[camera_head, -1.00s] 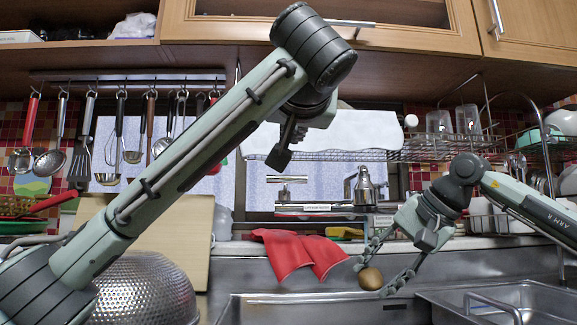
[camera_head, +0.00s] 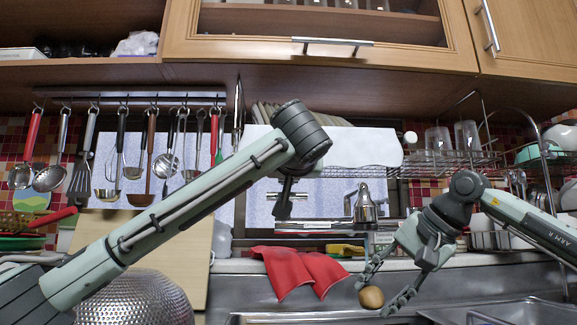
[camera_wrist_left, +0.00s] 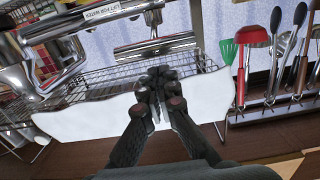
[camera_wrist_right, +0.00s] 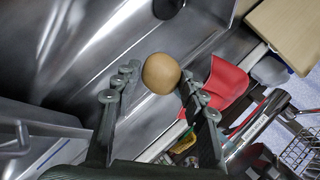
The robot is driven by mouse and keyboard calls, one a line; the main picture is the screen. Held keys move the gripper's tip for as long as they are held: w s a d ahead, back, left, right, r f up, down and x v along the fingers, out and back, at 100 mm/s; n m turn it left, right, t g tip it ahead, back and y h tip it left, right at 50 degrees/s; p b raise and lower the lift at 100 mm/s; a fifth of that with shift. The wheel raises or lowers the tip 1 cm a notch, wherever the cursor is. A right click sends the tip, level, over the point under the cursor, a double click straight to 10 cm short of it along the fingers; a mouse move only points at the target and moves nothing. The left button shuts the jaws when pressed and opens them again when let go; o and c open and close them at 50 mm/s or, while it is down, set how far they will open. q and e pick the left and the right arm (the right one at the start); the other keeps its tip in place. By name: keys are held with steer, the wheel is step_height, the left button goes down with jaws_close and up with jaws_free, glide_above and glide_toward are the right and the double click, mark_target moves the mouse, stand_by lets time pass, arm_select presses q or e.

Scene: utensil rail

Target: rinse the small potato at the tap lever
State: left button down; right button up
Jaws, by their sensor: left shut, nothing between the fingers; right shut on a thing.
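The small brown potato (camera_head: 371,297) is between the fingers of my right gripper (camera_head: 377,292), above the sink. In the right wrist view the potato (camera_wrist_right: 161,73) sits at the fingertips. The metal tap (camera_head: 364,207) stands behind the sink. Its bar carries a label plate (camera_head: 318,225), which reads "LIFT FOR WATER" in the left wrist view (camera_wrist_left: 100,12). My left gripper (camera_head: 283,210) is shut and empty, pointing down in front of the tap bar's left part and partly hiding it. Its closed fingertips (camera_wrist_left: 158,90) show in the left wrist view.
A red cloth (camera_head: 297,270) hangs over the sink's back edge. A metal colander (camera_head: 135,298) stands at the lower left. Utensils hang from a rail (camera_head: 130,98). A wire rack (camera_head: 440,160) with glasses is above the tap. The sink (camera_head: 300,318) below the potato looks clear.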

arm_select(q)
steer(key=shift+s+f, duration=0.2)
steer(key=shift+f, duration=0.45)
steer(key=shift+s+f, duration=0.25)
steer(key=shift+f, duration=0.55)
